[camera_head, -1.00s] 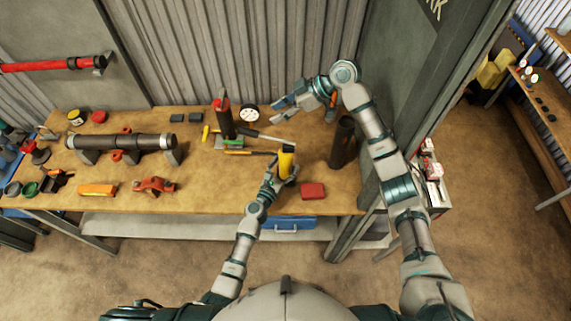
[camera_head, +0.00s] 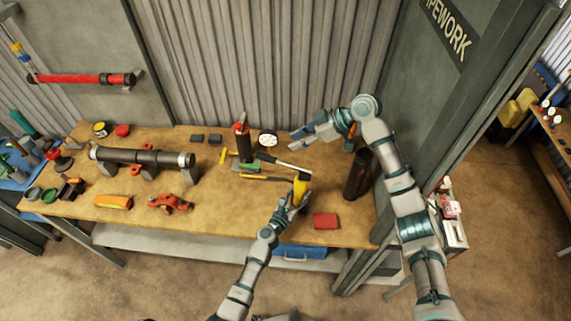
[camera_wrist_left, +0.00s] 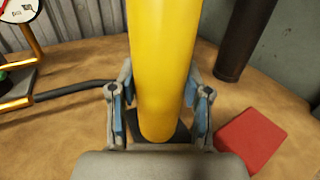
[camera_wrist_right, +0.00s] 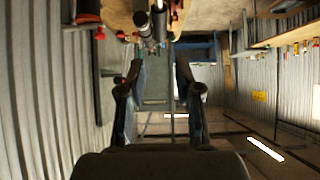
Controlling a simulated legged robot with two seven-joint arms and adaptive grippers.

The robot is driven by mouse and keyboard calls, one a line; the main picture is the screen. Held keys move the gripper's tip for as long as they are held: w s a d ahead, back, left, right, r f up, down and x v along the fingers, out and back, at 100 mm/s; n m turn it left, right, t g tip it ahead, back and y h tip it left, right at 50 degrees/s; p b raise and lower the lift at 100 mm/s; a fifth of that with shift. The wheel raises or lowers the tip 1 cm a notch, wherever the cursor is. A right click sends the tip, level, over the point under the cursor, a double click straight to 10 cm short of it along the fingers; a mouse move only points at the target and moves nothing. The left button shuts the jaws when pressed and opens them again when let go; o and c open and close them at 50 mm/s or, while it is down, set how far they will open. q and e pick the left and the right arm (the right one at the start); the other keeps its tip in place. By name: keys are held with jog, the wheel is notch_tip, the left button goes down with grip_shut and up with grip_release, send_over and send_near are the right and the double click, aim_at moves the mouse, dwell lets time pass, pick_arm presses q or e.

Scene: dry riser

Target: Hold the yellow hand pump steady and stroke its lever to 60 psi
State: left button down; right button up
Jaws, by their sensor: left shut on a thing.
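The yellow hand pump (camera_head: 302,185) stands near the front right of the bench. Its yellow barrel (camera_wrist_left: 164,60) fills the middle of the left wrist view, with a dark foot below. My left gripper (camera_head: 295,200) is shut around the barrel, with blue pads on both sides (camera_wrist_left: 160,115). A dark bar (camera_wrist_left: 75,91) runs left from behind the barrel; I cannot tell whether it is the lever. My right gripper (camera_head: 302,137) hangs above the back of the bench, apart from the pump. Its fingers (camera_wrist_right: 158,80) are spread and empty. I cannot read any pressure.
A white-faced gauge (camera_head: 268,139) and red-topped dark cylinder (camera_head: 243,143) stand behind the pump. A dark upright pipe (camera_head: 357,175) is at right, a red block (camera_head: 326,221) in front. A clamped pipe (camera_head: 140,159) lies left. The bench's front middle (camera_head: 225,215) is clear.

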jog(key=s+a+r+h, duration=0.1)
jog(key=r+h, duration=0.1)
jog(key=s+a+r+t+h, duration=0.1)
jog(key=r+h, duration=0.1)
jog(key=s+a+r+t+h, duration=0.1)
jog(key=r+h, duration=0.1)
jog(key=r, duration=0.1)
jog(key=shift+s+a+m, duration=0.2)
jog(key=shift+a+m, duration=0.1)
jog(key=shift+a, duration=0.05)
grip_shut()
jog(key=shift+d+f, duration=0.1)
send_near(266, 155)
jog(key=x, duration=0.7)
jog(key=shift+f, duration=0.3)
